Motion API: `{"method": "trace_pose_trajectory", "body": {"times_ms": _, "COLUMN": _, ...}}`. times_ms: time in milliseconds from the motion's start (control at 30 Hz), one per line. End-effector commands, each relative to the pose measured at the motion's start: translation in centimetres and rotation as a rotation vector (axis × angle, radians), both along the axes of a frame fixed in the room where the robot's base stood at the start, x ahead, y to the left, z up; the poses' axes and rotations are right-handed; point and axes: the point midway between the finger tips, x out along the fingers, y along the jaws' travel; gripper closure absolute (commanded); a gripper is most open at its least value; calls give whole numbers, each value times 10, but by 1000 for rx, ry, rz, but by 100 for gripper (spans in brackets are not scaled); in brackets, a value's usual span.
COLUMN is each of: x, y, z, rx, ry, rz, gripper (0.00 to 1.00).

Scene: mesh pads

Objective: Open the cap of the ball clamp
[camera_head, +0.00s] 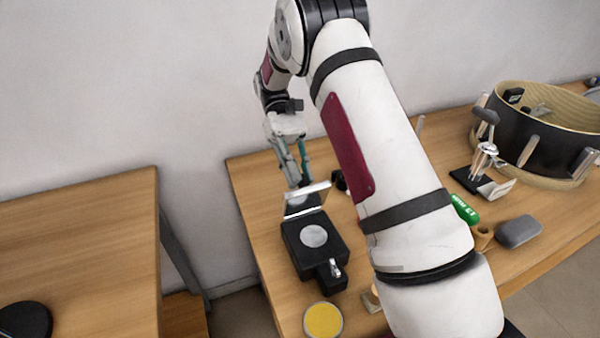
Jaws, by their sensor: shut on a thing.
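The ball clamp (296,240) is a black block with a round silver disc on top and a small silver fitting at its front right. It lies on the wooden table near the left edge. Its silver cap (305,200) stands raised, tilted up at the back of the block. My gripper (299,184) reaches down from behind, with its fingertips at the cap's upper edge. It is shut on the cap; the exact contact is small and partly hidden by the cap.
A yellow-topped round tin (323,320) lies in front of the clamp. Right of my arm are a green object (465,210), a grey rounded object (518,231), a metal fixture (483,162) and a large black drum (537,140). A second table (80,235) stands left, across a gap.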

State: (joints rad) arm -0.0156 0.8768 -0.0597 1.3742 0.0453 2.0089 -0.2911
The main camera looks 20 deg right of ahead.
Motion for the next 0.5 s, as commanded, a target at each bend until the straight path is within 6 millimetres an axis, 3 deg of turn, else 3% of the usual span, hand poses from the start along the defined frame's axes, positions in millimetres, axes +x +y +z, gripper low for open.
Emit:
{"method": "trace_pose_trajectory", "body": {"times_ms": 333, "x": 1, "y": 0, "z": -1, "rx": 0, "ry": -1, "rz": 0, "gripper": 100}}
{"method": "trace_pose_trajectory", "body": {"times_ms": 367, "x": 1, "y": 0, "z": -1, "rx": 0, "ry": -1, "rz": 0, "gripper": 77}}
{"method": "trace_pose_trajectory", "body": {"times_ms": 400, "x": 0, "y": 0, "z": -1, "rx": 0, "ry": -1, "rz": 0, "gripper": 68}}
{"method": "trace_pose_trajectory", "body": {"times_ms": 433, "x": 0, "y": 0, "z": -1, "rx": 0, "ry": 0, "rz": 0, "gripper": 61}}
{"method": "trace_pose_trajectory", "body": {"times_ms": 500, "x": 0, "y": 0, "z": -1, "rx": 0, "ry": 0, "rz": 0, "gripper": 61}}
